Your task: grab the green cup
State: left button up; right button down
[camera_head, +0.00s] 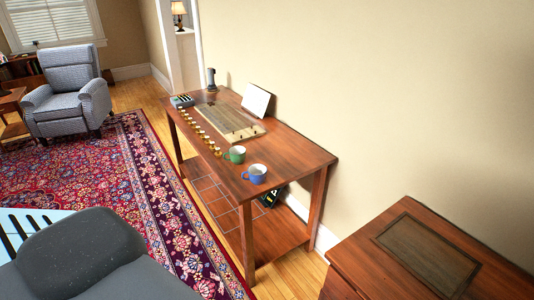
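A green cup (236,155) stands upright on the long wooden table (290,155), near its front edge. A blue cup (255,174) stands close beside it, nearer to me and a little to the right. Neither of my grippers shows in the head view.
A brown board (229,119), a row of small gold pieces (199,131) and a tilted white panel (256,101) are on the table. A dark wooden cabinet (340,278) stands at the lower right. A grey armchair (67,88) is at the far left. The patterned rug (95,175) is open floor.

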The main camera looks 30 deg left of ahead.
aim_at(235, 157)
jog(key=j+z, duration=0.65)
jog(key=j, duration=0.2)
jog(key=j+z, duration=0.2)
jog(key=j, duration=0.25)
jog(key=k+j+z, duration=0.15)
jog(key=j, duration=0.25)
jog(key=k+j+z, duration=0.1)
jog(key=j, duration=0.35)
jog(key=k+j+z, duration=0.15)
jog(key=j, duration=0.3)
jog(key=k+j, duration=0.1)
jog(key=j, duration=0.35)
jog(key=k+j, duration=0.15)
jog(key=j, duration=0.3)
jog(key=k+j, duration=0.1)
jog(key=j, duration=0.35)
jog(key=k+j, duration=0.1)
jog(key=j, duration=0.35)
